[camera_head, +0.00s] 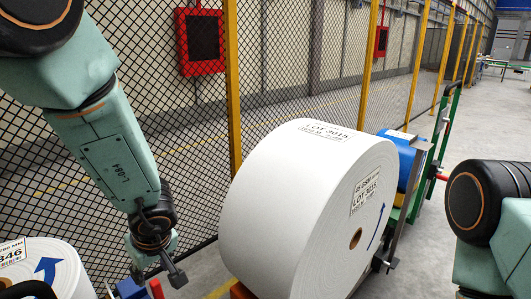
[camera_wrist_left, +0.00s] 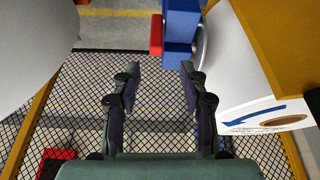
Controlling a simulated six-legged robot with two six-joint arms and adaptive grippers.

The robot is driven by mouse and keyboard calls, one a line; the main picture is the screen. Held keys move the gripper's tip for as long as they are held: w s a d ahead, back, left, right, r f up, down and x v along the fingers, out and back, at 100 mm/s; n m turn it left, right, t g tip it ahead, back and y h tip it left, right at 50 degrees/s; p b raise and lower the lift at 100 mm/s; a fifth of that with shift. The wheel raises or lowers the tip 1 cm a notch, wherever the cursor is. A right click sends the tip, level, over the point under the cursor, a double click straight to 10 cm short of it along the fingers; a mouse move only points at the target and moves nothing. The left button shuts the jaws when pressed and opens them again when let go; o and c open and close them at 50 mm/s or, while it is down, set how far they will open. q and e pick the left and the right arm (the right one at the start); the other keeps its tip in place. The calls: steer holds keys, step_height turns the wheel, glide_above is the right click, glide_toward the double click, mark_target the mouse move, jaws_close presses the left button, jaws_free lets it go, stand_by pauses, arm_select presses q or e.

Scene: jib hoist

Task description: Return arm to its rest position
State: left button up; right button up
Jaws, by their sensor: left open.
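My left arm (camera_head: 110,150) comes down from the upper left in the head view. My left gripper (camera_head: 158,270) hangs at its end, left of the large white roll (camera_head: 290,190) and apart from it. In the left wrist view the two dark fingers (camera_wrist_left: 158,92) stand spread with nothing between them, so the gripper is open and empty. A blue part (camera_head: 130,289) with a red handle (camera_head: 156,289) is just below the gripper; the blue part (camera_wrist_left: 182,22) also shows beyond the fingertips in the wrist view. My right arm (camera_head: 490,210) is at the right edge, its gripper out of frame.
A second white roll (camera_head: 62,262) with a blue arrow stands at the lower left. A mesh fence (camera_head: 280,70) with yellow posts (camera_head: 232,90) runs behind, with a red box (camera_head: 200,42) on it. A green frame (camera_head: 440,130) and blue drum (camera_head: 405,160) stand behind the large roll.

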arm_select(q)
steer(key=s+a+f+m+t+y, duration=0.2)
steer(key=s+a+f+m, duration=0.25)
steer(key=f, duration=0.25)
steer(key=s+d+f+m+g+h, duration=0.1)
steer(key=s+d+f+m+h, duration=0.1)
steer(key=s, duration=0.6)
steer(key=s+d+f+m+g+h, duration=0.2)
steer(key=s+d+f, duration=0.2)
steer(key=s+f, duration=0.3)
steer(key=s+d+f+m+g+h, duration=0.1)
steer(key=s+d+f+m, duration=0.1)
steer(key=s, duration=0.7)
step_height(320, 180, down, 3)
steer(key=shift+s+d+r+g+h, duration=0.15)
steer(key=shift+d+g+h, duration=0.25)
steer(key=shift+d, duration=0.2)
steer(key=shift+c, duration=0.6)
